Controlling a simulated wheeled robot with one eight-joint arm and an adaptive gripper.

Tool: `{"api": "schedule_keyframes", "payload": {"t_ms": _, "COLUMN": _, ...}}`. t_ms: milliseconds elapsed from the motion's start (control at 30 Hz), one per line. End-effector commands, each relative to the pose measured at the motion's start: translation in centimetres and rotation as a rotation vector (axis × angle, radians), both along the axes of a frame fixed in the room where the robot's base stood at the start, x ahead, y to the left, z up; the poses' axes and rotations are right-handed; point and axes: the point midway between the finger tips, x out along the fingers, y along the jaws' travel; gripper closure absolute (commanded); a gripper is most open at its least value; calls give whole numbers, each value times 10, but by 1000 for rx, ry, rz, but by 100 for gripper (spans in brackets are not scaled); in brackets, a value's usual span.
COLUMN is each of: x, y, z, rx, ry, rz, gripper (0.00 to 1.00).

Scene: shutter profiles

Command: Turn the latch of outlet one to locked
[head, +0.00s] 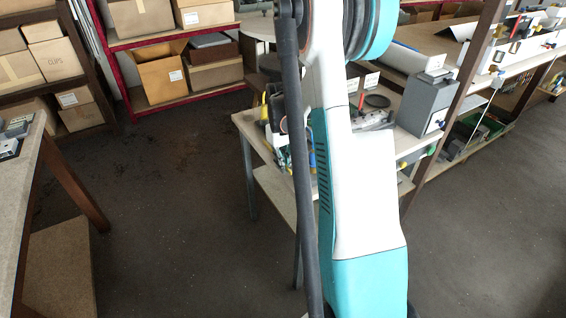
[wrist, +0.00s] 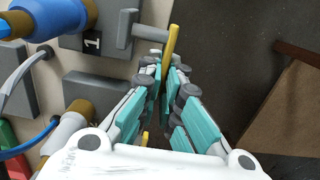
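In the wrist view, a grey panel block with a label reading 1 (wrist: 92,41) marks outlet one. A grey bar-shaped part (wrist: 128,30) stands out beside the label. A thin yellow lever (wrist: 171,42) rises just right of that part, beside the panel's right edge. My gripper (wrist: 166,68) reaches toward the lever, with its teal fingers close together at the tips. The lever's lower part runs between or behind the fingertips. Whether they press on it cannot be told. In the head view my arm hides the gripper and most of the panel.
A blue connector (wrist: 50,15) and grey blocks (wrist: 95,90) with cables lie left of my fingers. A brown board (wrist: 285,110) is lower right over dark floor. In the head view, a grey box (head: 425,105) stands on the worktable, and open floor (head: 170,220) lies left.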

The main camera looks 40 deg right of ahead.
Motion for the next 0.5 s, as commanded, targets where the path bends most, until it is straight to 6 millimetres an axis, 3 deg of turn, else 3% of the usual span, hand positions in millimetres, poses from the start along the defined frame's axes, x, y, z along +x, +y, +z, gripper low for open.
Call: {"api": "schedule_keyframes", "payload": {"t_ms": 500, "x": 0, "y": 0, "z": -3, "rx": 14, "ry": 57, "rz": 0, "gripper": 100}}
